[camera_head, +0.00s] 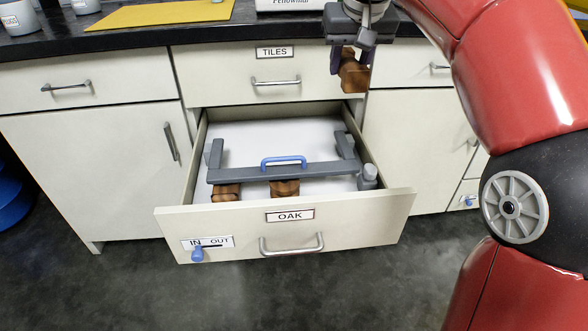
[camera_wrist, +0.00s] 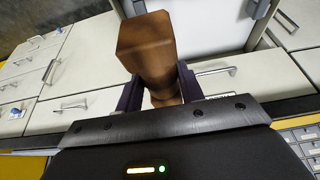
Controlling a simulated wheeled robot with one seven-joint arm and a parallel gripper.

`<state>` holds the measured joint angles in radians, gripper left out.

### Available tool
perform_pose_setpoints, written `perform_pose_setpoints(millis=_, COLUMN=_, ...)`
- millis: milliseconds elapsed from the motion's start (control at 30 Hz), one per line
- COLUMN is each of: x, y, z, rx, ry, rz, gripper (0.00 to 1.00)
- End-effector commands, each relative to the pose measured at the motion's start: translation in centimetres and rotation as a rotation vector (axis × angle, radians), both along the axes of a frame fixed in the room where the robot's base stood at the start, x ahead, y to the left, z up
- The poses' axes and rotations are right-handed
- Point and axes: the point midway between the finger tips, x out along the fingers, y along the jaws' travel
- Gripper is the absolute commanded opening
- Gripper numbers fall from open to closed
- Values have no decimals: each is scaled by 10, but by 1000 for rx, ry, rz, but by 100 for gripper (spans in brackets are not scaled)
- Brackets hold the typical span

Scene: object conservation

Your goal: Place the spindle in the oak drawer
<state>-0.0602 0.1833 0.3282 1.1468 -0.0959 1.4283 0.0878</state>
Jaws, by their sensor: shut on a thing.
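The spindle (camera_head: 354,77), a brown turned wooden piece with a blocky end, is in my gripper (camera_head: 350,56). The wrist view shows the spindle (camera_wrist: 147,43) between the two dark fingers of my gripper (camera_wrist: 160,92), its square end pointing away from the palm. The oak drawer (camera_head: 345,213), labelled OAK, is pulled open below and left of the gripper. Inside, a grey bar frame (camera_head: 236,175) with a blue handle (camera_head: 284,161) lies across the drawer. Two brown wooden pieces (camera_head: 226,192) (camera_head: 285,188) show partly under the bar; the rest of them is hidden.
The TILES drawer (camera_head: 220,72) above is shut. A blue knob (camera_head: 197,254) sits at the IN side of an IN/OUT plate on the oak drawer's front. The dark counter (camera_head: 155,37) holds a yellow mat (camera_head: 160,13) and white cups. White drawer floor shows behind the bar.

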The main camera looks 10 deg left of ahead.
Motion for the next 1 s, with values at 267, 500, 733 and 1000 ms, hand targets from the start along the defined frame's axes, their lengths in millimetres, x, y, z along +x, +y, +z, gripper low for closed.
perform_pose_setpoints(millis=267, x=-1, y=1, z=-72, rx=-1, ry=5, rz=1, gripper=14)
perform_pose_setpoints(millis=500, x=0, y=1, z=-131, rx=-1, ry=4, rz=1, gripper=14)
perform_pose_setpoints(millis=733, x=0, y=1, z=-154, rx=0, ry=1, rz=1, gripper=14)
perform_pose_setpoints(millis=1000, x=0, y=1, z=-187, rx=-1, ry=4, rz=1, gripper=14)
